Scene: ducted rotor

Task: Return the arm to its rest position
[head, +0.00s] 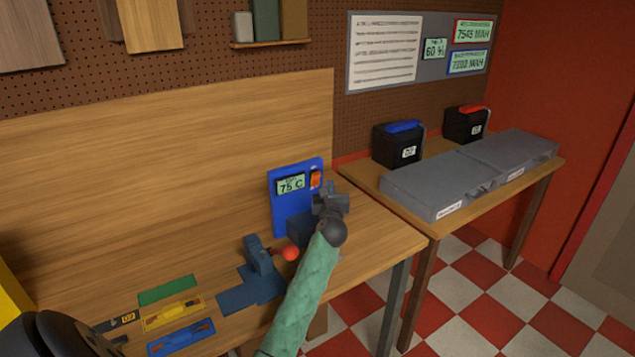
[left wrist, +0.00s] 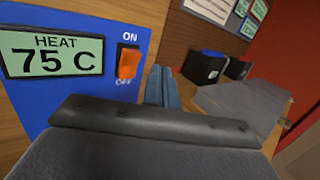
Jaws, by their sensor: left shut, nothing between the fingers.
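My left arm, in a green sleeve, reaches up from the bottom of the head view. Its gripper (head: 329,202) is beside the lower right of a blue heater panel (head: 279,212). The gripper's fingers (left wrist: 161,86) look shut together and empty in the left wrist view. There the panel (left wrist: 90,20) reads "HEAT 75 C". Its orange rocker switch (left wrist: 129,63) sits between the ON and OFF labels, left of the fingers, with a gap in the picture. The switch (head: 315,179) also shows in the head view. My right gripper is not in view.
A blue-grey clamp with a red knob (head: 291,254) stands on the bench, left of my forearm. Green, yellow and blue strips (head: 180,337) lie at the front left. Black boxes (head: 397,147) and grey cases (head: 435,186) occupy the right table. The checkered floor is clear.

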